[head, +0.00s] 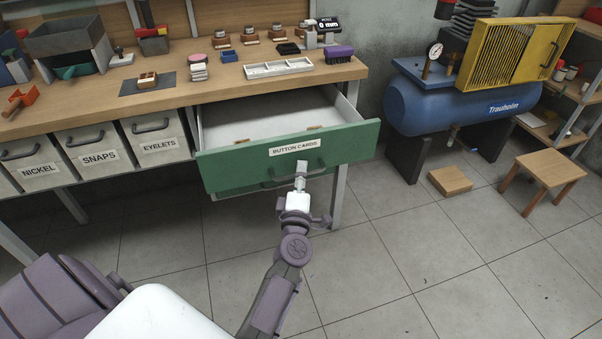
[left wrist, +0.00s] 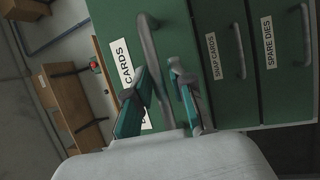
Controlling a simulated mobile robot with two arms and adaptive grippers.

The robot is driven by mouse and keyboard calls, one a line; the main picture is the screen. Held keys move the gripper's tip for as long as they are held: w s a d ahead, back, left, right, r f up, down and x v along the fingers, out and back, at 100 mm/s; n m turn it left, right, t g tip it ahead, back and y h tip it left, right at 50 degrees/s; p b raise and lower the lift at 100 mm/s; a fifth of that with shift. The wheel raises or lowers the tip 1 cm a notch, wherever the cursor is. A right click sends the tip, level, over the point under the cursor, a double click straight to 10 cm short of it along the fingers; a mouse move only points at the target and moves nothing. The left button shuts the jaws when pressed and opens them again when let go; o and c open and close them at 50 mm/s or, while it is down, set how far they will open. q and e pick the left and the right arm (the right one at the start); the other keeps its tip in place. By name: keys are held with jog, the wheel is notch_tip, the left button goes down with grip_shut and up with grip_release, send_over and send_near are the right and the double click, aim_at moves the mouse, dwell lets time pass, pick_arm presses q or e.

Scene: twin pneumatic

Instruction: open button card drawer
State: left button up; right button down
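The green button card drawer (head: 240,165), labelled "BUTTON CARDS", is pulled out from under the workbench, and its pale interior shows. Its handle (head: 325,172) is a bar on the front; in the left wrist view the handle (left wrist: 148,35) runs between my fingers. My left gripper (head: 301,172) is at the middle of the handle in the head view. My right gripper is in neither view.
Bins labelled nickel (head: 40,171), snaps (head: 98,159) and eyelets (head: 159,146) sit left of the drawer. A blue compressor (head: 450,105), a small wooden stool (head: 548,168) and a wooden block (head: 450,181) stand to the right. The tiled floor before the drawer is clear.

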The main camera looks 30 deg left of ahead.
pick_arm(q)
jog(key=shift+o, duration=0.6)
jog(key=shift+s+d+f, duration=0.1)
jog(key=shift+s, duration=0.1)
jog(key=v, duration=1.1)
jog(key=shift+s, duration=0.25)
jog(key=shift+d, duration=0.1)
